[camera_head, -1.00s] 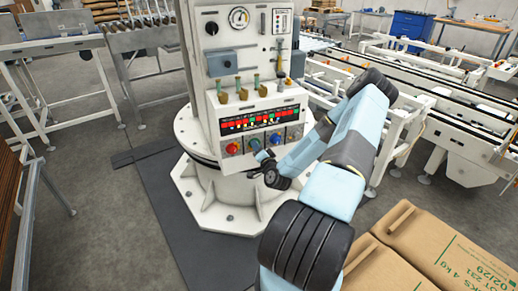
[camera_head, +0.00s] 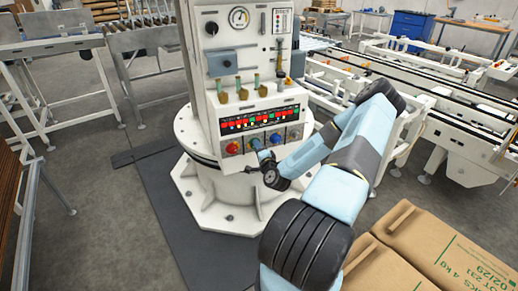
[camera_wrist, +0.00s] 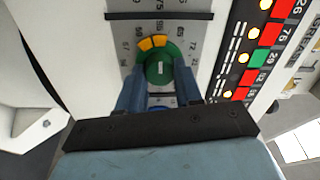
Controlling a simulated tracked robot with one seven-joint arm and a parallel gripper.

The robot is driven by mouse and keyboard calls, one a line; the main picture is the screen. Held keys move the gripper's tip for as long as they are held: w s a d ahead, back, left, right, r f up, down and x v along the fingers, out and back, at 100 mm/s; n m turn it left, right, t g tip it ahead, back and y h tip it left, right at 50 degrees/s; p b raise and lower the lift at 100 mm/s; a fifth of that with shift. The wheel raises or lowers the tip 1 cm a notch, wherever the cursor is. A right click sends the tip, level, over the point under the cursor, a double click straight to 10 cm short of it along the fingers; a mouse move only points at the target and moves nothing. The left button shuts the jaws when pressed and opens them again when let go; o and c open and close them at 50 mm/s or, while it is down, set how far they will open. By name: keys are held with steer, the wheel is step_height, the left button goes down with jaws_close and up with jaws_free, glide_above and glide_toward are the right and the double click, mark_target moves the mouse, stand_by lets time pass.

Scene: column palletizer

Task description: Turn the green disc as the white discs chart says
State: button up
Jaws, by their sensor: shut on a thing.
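The green disc (camera_wrist: 158,70) is in the middle of the wrist view, on a grey plate marked with numbers, with an orange-yellow arc at its upper left edge and a pale mark on its face. My gripper (camera_wrist: 160,84) has its two blue fingers on either side of the disc and is shut on it. In the head view my gripper (camera_head: 264,156) reaches the lower front of the white column, where the fingers mostly hide the disc. A lit display (camera_wrist: 248,60) has red and green number cells and round yellowish lamps. I cannot tell which chart is the white discs one.
In the head view, a red knob (camera_head: 233,147) is left of my gripper and a blue knob (camera_head: 276,138) is close on its right. Small levers (camera_head: 240,90) stand above the display. Cardboard boxes (camera_head: 430,250) lie at the lower right.

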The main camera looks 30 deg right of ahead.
steer(key=shift+d, duration=0.25)
steer(key=o, duration=0.8)
steer(key=shift+c, duration=0.2)
steer(key=shift+o, duration=1.4)
steer(key=shift+a, duration=0.15)
steer(key=s+a, duration=0.2)
steer(key=s, duration=1.1)
steer(key=shift+s+a+f, duration=0.2)
steer(key=shift+s+f, duration=0.05)
steer(key=shift+s, duration=0.05)
